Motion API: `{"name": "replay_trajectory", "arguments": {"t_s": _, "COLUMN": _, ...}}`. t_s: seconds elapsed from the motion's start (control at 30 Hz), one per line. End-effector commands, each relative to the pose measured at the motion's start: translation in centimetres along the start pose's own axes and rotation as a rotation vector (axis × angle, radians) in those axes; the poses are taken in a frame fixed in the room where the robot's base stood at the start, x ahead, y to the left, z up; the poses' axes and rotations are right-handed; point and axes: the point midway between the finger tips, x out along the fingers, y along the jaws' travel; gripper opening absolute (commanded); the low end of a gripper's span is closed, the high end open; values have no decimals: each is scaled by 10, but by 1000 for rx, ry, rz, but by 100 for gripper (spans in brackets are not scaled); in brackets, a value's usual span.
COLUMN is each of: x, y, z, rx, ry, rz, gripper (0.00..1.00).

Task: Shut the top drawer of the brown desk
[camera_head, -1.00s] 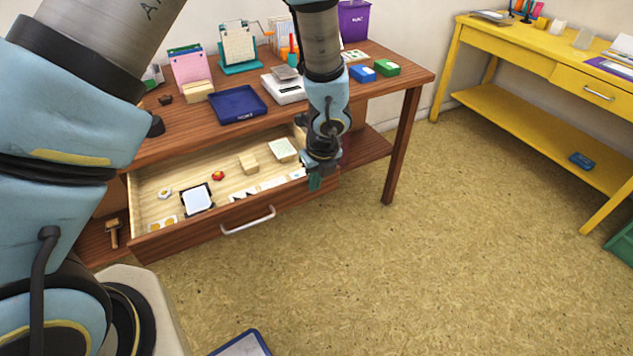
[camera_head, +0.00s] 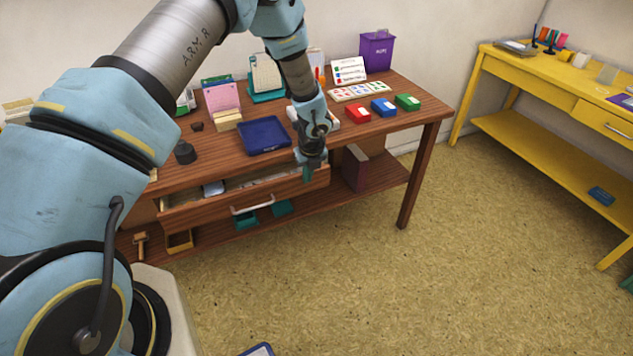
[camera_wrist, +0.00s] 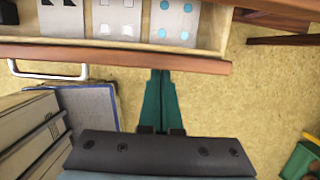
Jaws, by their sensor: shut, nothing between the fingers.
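The brown desk (camera_head: 430,108) stands against the wall. Its top drawer (camera_head: 190,214) is partly open, with a narrow strip of its inside showing. The drawer front carries a silver handle (camera_head: 253,206), which also shows at the left in the wrist view (camera_wrist: 47,73). My gripper (camera_head: 308,172) is shut and empty at the right end of the drawer front. In the wrist view the green fingertips (camera_wrist: 160,80) are together at the outer face of the drawer front (camera_wrist: 120,57). I cannot tell whether they touch it. Cards (camera_wrist: 118,18) lie inside the drawer.
A blue tray (camera_head: 264,135) and red, blue and green inkpads (camera_head: 382,107) lie on the desktop. A yellow desk (camera_head: 560,85) stands at the right. The floor (camera_head: 400,280) before the desk is mostly clear.

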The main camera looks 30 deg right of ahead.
Motion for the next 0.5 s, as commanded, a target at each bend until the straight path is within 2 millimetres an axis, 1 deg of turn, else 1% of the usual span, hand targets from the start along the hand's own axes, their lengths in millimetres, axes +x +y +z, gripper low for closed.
{"name": "replay_trajectory", "arguments": {"t_s": 0.03, "x": 0, "y": 0, "z": 9, "rx": -5, "ry": 0, "rz": -1, "gripper": 0}}
{"name": "replay_trajectory", "arguments": {"t_s": 0.2, "x": 8, "y": 1, "z": 31, "rx": -4, "ry": 1, "rz": 0, "gripper": 0}}
{"name": "replay_trajectory", "arguments": {"t_s": 0.37, "x": 11, "y": 0, "z": 45, "rx": -3, "ry": 1, "rz": -1, "gripper": 0}}
{"name": "replay_trajectory", "arguments": {"t_s": 0.5, "x": 13, "y": 0, "z": 50, "rx": 0, "ry": 1, "rz": 0, "gripper": 0}}
